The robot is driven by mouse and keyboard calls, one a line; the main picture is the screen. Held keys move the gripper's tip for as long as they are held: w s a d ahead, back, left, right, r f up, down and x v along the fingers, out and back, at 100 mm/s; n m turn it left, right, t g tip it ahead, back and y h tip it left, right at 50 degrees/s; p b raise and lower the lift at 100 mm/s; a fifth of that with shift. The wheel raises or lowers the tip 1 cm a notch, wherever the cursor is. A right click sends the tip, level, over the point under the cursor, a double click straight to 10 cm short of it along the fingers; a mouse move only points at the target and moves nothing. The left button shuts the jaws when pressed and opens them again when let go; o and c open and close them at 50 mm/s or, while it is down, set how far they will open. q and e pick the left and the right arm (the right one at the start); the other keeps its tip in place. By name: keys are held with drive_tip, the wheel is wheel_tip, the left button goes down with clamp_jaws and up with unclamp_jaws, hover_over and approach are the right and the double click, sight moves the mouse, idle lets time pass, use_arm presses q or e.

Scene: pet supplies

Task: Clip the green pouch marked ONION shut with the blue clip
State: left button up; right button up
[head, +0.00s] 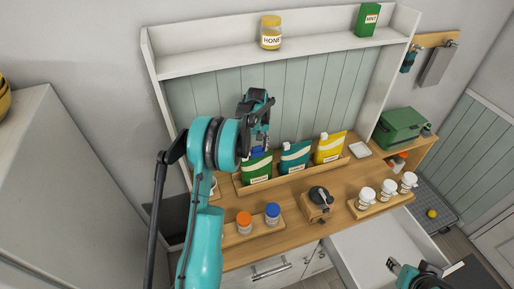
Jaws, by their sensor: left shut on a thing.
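A green pouch (257,170) stands at the left end of a row in a wooden tray; its label is too small to read. My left gripper (259,142) is directly above this pouch, pointing down, shut on a small blue thing (257,151) that looks like the blue clip. The blue clip is at the pouch's top edge; I cannot tell whether it is around the edge or just in front of it. My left arm partly covers the pouch's left side. My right gripper (396,267) is low at the bottom right, away from the pouches; its finger opening is unclear.
A teal pouch (295,158) and a yellow pouch (329,148) stand to the right in the same tray (283,181). Orange-lidded (244,222) and blue-lidded (272,214) jars, a dark-topped grinder (318,200) and several white bottles (367,197) are in front. An open drawer (375,245) juts out below.

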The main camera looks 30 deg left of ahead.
use_arm(q)
drive_tip(key=shift+f, duration=0.15)
drive_tip(key=o, duration=0.9)
drive_tip(key=shift+c, duration=0.2)
